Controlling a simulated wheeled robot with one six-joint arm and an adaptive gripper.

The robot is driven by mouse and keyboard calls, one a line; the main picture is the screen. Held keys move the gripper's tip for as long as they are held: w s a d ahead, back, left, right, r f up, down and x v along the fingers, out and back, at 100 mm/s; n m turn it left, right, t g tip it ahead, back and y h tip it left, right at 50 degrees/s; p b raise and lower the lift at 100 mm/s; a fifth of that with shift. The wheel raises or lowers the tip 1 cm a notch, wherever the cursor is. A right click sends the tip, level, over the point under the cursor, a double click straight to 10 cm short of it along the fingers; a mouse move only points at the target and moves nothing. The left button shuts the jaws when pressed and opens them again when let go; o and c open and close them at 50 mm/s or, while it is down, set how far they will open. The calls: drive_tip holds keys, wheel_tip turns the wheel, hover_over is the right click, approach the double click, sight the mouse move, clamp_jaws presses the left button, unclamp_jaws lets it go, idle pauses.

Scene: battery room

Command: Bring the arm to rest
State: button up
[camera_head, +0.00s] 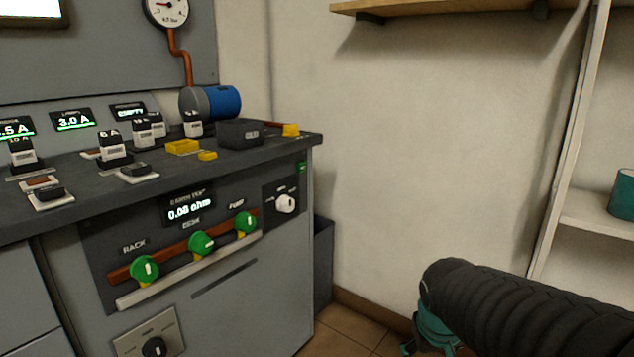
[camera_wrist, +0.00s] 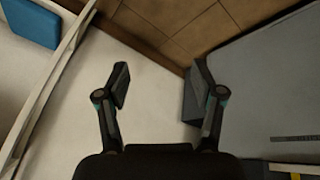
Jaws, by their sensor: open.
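My arm shows at the lower right of the head view as a black ribbed sleeve with a teal part at its end. In the wrist view my gripper (camera_wrist: 158,82) has its two dark fingers spread apart with nothing between them. Beyond the fingers are the pale wall and the brown tiled floor. In the head view the fingers are not clearly seen. The gripper touches nothing that I can see.
A grey bench (camera_head: 270,141) with meters, small blocks and a blue cylinder (camera_head: 224,102) stands at left. Its front carries green knobs (camera_head: 201,243). A dark bin (camera_head: 323,262) stands beside it. A shelf (camera_head: 597,215) holding a teal container (camera_head: 622,195) is at right.

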drive_tip(key=s+a+r+t+y+p, duration=0.1)
drive_tip(key=s+a+r+p, duration=0.3)
drive_tip(key=s+r, duration=0.5)
drive_tip(key=s, duration=0.3)
drive_tip(key=shift+r+m+y+p, duration=0.15)
drive_tip(key=shift+m+y+p, duration=0.15)
drive_tip(key=shift+m+p, duration=0.1)
clamp_jaws()
idle(0.5)
